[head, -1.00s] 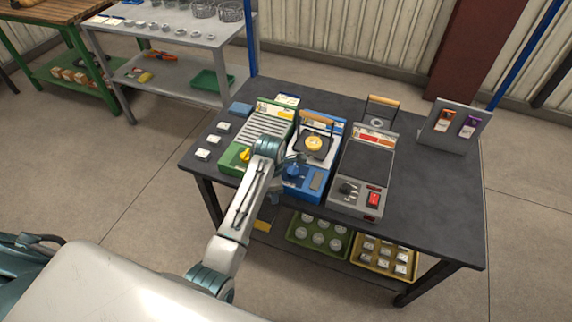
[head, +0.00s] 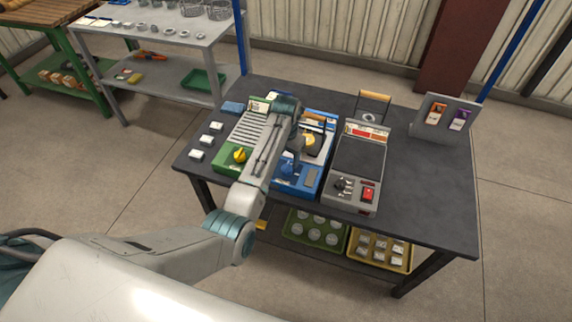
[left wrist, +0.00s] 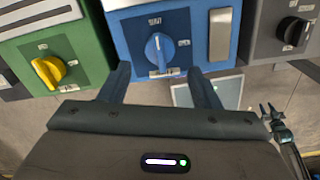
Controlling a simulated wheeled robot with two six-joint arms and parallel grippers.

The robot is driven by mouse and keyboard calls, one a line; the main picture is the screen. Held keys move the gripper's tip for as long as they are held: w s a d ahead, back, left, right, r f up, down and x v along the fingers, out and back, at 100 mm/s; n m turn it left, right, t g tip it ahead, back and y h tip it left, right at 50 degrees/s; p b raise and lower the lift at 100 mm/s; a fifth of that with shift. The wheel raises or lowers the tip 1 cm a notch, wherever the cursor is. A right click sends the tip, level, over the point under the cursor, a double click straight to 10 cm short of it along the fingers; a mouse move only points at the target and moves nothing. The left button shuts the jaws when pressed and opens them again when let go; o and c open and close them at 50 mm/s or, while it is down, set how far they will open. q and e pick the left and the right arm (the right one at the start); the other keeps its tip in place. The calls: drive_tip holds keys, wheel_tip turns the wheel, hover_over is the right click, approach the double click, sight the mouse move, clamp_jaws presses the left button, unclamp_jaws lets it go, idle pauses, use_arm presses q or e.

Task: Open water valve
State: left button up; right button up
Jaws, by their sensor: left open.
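The blue unit (head: 309,180) stands on the dark table between a green unit and a grey unit. Its front panel carries a blue knob (left wrist: 158,50), taken here as the water valve, with its grip pointing roughly up the panel in the left wrist view. My left gripper (left wrist: 160,80) is open and empty. Its two fingers lie below and to either side of the knob in that view, apart from it. In the head view my arm covers part of the blue unit and the fingers are hard to make out. Part of my right gripper (left wrist: 273,115) shows small at the right edge.
The green unit (head: 233,160) has a yellow knob (left wrist: 48,72). The grey unit (head: 358,165) has a dark knob and a red switch (head: 368,195). A stand (head: 443,120) with two packets is at the right. The table's (head: 430,200) right side is mostly clear.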

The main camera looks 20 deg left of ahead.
sight(286, 167)
use_arm(q)
drive_tip(key=shift+f, duration=2.7)
drive_tip(key=shift+p, duration=0.3)
drive_tip(key=c, duration=1)
